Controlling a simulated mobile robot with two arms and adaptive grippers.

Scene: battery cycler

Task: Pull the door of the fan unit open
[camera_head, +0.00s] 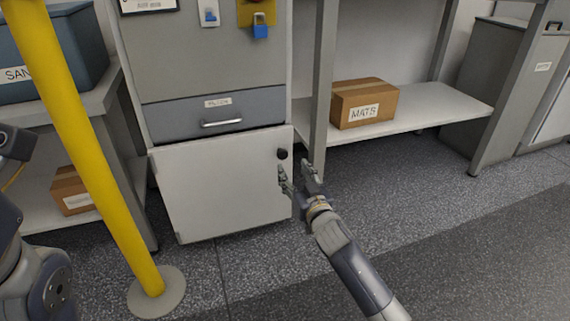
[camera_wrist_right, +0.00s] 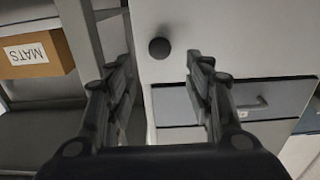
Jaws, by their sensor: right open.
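The white door (camera_head: 220,190) is the lower front panel of the grey cabinet unit (camera_head: 205,60), below a drawer. A round black knob (camera_head: 282,153) sits near the door's upper right corner. My right gripper (camera_head: 293,171) is open and empty, just below and to the right of the knob in the head view. In the right wrist view, the knob (camera_wrist_right: 159,48) shows between the two fingertips (camera_wrist_right: 158,63), apart from both fingers. The door looks shut or nearly so; I cannot tell exactly. My left gripper is not in view.
A grey drawer (camera_head: 214,113) with a bar handle is above the door. A yellow post (camera_head: 90,150) on a round base stands in front at left. A shelf (camera_head: 430,108) with a MATS box (camera_head: 363,104) is at right.

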